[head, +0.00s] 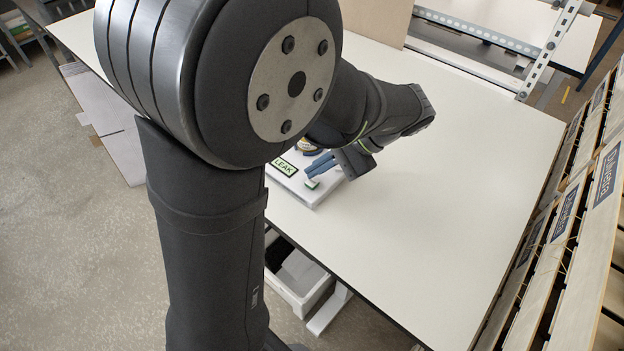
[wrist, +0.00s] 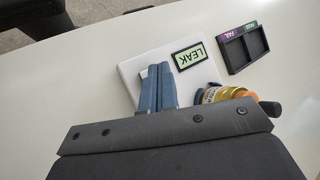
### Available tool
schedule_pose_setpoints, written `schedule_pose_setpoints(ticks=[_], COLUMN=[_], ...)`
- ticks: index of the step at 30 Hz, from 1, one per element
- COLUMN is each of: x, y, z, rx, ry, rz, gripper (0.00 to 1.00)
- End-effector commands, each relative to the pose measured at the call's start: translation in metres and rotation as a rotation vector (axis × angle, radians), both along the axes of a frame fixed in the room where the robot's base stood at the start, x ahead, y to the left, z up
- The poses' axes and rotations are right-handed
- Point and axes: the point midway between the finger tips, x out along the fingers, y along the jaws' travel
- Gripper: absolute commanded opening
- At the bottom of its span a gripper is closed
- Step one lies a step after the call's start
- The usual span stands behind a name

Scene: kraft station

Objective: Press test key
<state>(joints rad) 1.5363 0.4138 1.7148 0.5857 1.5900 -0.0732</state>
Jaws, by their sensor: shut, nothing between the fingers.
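The white tester (head: 305,196) sits on the table, partly hidden by my arm in the head view; it also shows in the wrist view (wrist: 133,72). Its pale green display reads LEAK (head: 285,167), seen too in the wrist view (wrist: 188,56). A small green key (head: 312,184) is on the tester's near side in the head view; in the wrist view my fingers hide it. My gripper (head: 308,174) has its blue fingers together and empty, tips over the tester close to the key. The wrist view shows the closed fingers (wrist: 157,72); contact with the key cannot be told.
A gold-and-white jar (wrist: 222,94) stands on the tester beside my fingers. A dark two-compartment tray (wrist: 243,48) labelled PASS and FAIL lies beyond the display. The table's right side (head: 460,190) is clear. Wooden slatted crates (head: 590,200) stand along the right edge.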

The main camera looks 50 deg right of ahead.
Motion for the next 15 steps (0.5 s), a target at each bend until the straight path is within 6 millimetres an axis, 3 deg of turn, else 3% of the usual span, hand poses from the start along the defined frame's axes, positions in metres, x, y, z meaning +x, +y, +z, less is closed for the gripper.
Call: schedule_pose_setpoints(ticks=[8, 15], x=[0.0, 0.0], y=[0.0, -0.001], z=[0.001, 0.022], rx=[0.0, -0.004], ry=[0.0, 0.0], rz=[0.0, 0.0], gripper=[0.0, 0.0])
